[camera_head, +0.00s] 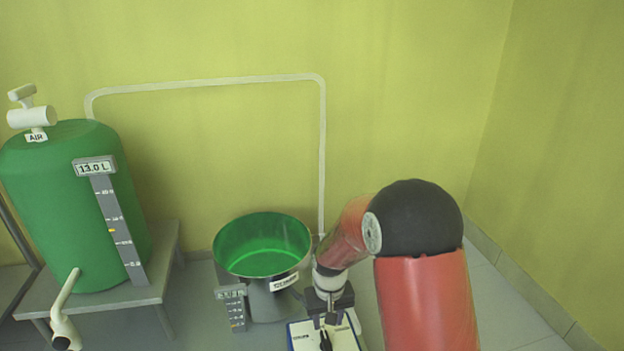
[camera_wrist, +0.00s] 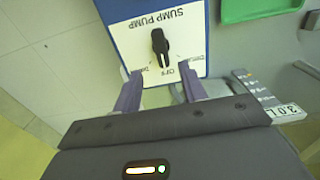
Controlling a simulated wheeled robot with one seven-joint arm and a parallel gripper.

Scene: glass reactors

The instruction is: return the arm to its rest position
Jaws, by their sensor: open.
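My arm reaches down from the right in the head view, with its red links and black elbow in front. My gripper (camera_head: 328,312) hangs over the sump pump panel. In the wrist view my gripper (camera_wrist: 160,84) is open, with two purple-grey fingers apart and nothing between them. The sump pump panel (camera_wrist: 188,38) is white with a blue border. Its black knob (camera_wrist: 160,44) stands ahead of the fingertips, apart from them, and its dark shape (camera_head: 325,341) also shows under the gripper in the head view.
A green tank (camera_head: 55,200) reading 13.0 L stands on a grey bench (camera_head: 100,300) at the left. A green-lined sump bowl (camera_head: 262,240) with a level gauge (camera_head: 233,308) stands left of my gripper. A white pipe (camera_head: 210,83) runs along the wall. Floor at the right is clear.

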